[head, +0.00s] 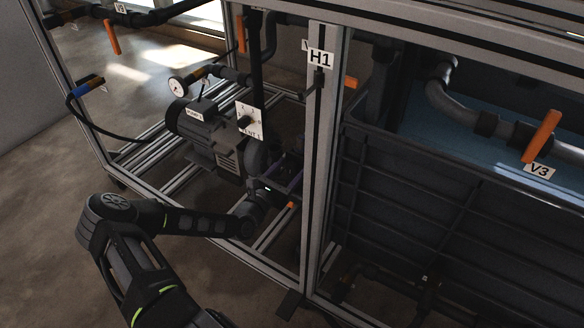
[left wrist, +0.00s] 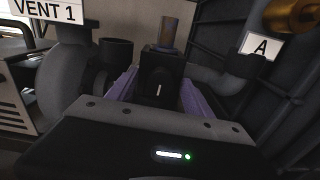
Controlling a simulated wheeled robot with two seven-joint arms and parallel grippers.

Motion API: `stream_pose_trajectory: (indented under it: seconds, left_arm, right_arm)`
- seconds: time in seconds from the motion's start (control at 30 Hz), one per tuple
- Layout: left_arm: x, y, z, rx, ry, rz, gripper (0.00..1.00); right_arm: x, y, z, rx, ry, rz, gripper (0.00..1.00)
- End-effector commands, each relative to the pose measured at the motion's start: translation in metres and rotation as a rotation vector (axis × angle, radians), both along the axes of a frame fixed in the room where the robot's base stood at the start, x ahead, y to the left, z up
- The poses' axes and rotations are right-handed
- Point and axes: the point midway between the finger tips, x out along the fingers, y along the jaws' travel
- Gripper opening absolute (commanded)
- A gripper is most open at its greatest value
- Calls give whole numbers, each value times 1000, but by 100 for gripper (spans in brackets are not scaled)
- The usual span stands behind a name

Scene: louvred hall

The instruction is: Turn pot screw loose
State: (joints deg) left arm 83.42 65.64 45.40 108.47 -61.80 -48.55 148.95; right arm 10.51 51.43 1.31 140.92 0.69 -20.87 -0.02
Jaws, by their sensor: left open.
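My left gripper (head: 288,178) reaches low into the frame beside the pump (head: 212,140). In the left wrist view its two purple fingers (left wrist: 157,74) are spread apart. A dark block with a black knob (left wrist: 156,89) stands between them, the knob bearing a short upright white mark. It looks like the pot screw; I cannot tell whether either finger touches it. A dull cylinder (left wrist: 169,32) rises from the top of the block. In the head view the knob is hidden behind the gripper and frame. My right gripper is not in view.
The frame post (head: 320,150) with label H1 stands just right of my gripper. A dark ribbed tank (head: 440,215) fills the right. A brass part (left wrist: 292,14) and label A (left wrist: 261,46) are at upper right in the wrist view.

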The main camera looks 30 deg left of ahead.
Motion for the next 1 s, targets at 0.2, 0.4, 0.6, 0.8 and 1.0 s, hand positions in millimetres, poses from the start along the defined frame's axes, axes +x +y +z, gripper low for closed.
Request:
stream_pose_trajectory:
  seconds: [0.2,0.4,0.6,0.8,1.0]
  left_arm:
    - [-7,0,1,0,1,-1,60]
    - [-31,0,1,0,2,1,60]
    - [-56,-1,1,0,1,0,60]
    - [-70,-2,1,0,-1,-1,60]
    - [-70,-2,0,0,-1,-1,60]
  right_arm:
    - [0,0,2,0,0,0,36]
    - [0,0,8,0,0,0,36]
    - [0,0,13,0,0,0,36]
    - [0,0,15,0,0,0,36]
    - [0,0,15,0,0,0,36]
